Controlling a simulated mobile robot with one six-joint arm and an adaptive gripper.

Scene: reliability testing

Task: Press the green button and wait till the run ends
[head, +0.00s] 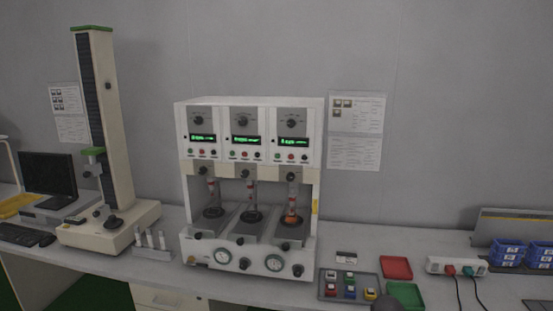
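A white test machine (249,180) with three side-by-side stations stands on the bench, mid-picture. Each station has a grey panel with a dark knob, a lit green display and a row of small buttons. A small button that looks green (279,156) sits left of a red button (291,157) on the right panel. The left and middle panels carry similar rows, too small to read surely. The displays' text is unreadable. Below, each station holds a red-and-white upright piece over a dark round base; the right one shows orange at its foot.
A tray (324,296) of small coloured parts, a red tray (396,267) and a green tray (408,294) lie right of the machine. A power strip (456,266) and blue bins (510,249) are farther right. A tall column tester (106,140) and monitor (48,174) stand left.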

